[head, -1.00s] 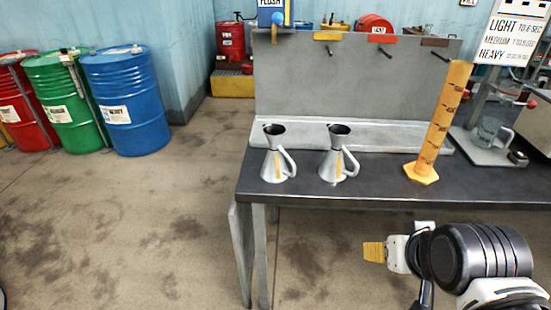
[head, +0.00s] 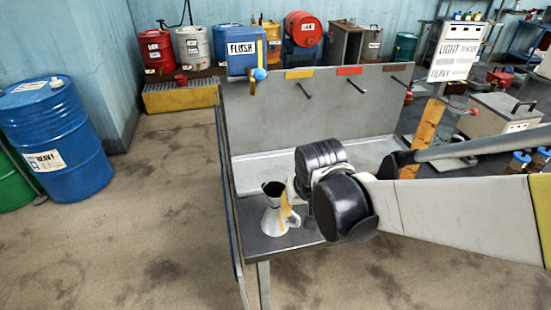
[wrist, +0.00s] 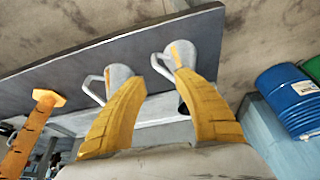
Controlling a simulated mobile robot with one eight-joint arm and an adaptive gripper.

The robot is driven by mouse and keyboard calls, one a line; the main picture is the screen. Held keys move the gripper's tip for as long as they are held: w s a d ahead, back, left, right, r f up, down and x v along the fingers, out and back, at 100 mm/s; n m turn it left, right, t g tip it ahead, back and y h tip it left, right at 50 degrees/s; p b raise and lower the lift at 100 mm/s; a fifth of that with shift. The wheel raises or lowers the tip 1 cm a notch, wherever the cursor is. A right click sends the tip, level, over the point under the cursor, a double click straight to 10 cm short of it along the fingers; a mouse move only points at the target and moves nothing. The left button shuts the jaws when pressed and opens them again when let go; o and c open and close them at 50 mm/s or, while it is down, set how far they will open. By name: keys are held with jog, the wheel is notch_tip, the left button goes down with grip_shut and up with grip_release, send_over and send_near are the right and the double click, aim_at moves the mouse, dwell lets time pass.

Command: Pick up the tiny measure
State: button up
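Two grey metal measures with side handles and yellow stripes stand on the dark bench. In the head view the left measure (head: 272,222) shows beside my arm; the other is hidden behind the arm. The wrist view shows both, one left (wrist: 118,76) and one right (wrist: 203,42). They look alike, so I cannot tell which is the tiny one. My gripper (wrist: 159,76) has its yellow fingers spread apart with nothing held between them. The right finger overlaps the right measure in view; contact is unclear. In the head view my fingers are mostly hidden.
The bench (head: 285,243) has an upright back panel (head: 330,105) with pegs. A tall orange graduated cylinder (head: 428,122) stands at the right, partly behind my arm. Blue and green drums stand left, beyond open floor (head: 170,220).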

aim_at(281, 210)
jog(key=b+x, duration=0.4)
jog(key=x, duration=0.7)
jog(key=shift+s+d+f, duration=0.1)
jog(key=shift+d, duration=0.05)
grip_shut()
